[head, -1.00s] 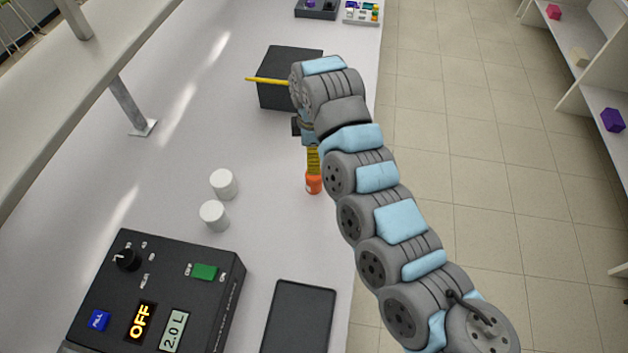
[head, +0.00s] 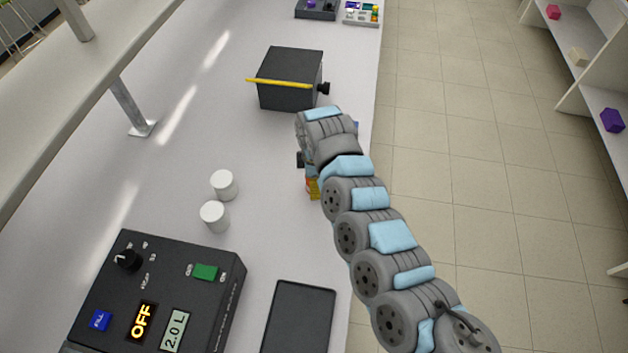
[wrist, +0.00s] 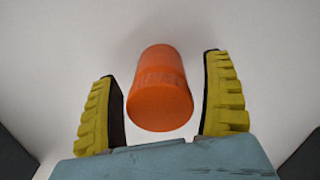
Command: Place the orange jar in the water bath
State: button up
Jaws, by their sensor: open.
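The orange jar (wrist: 160,90) is a plain orange cylinder. In the wrist view it lies between the two yellow ridged fingers of my gripper (wrist: 165,85), with a visible gap on each side. My gripper is open and does not hold it. In the head view my gripper (head: 313,187) is low over the bench, and my arm and fingers hide most of the jar. A dark box with a yellow bar across its top (head: 290,95) stands farther back. I cannot tell whether this box is the water bath.
Two white cylinders (head: 219,200) stand left of my gripper. A dark control unit (head: 150,290) reading OFF and 2.0 L is at front left. A flat dark tray (head: 298,318) lies near the bench's right edge. A shelf post (head: 130,105) stands at left.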

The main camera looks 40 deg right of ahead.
notch_tip(320, 180, down, 2)
jog(key=shift+f, duration=0.1)
jog(key=shift+c, duration=0.3)
jog(key=c, duration=1.3)
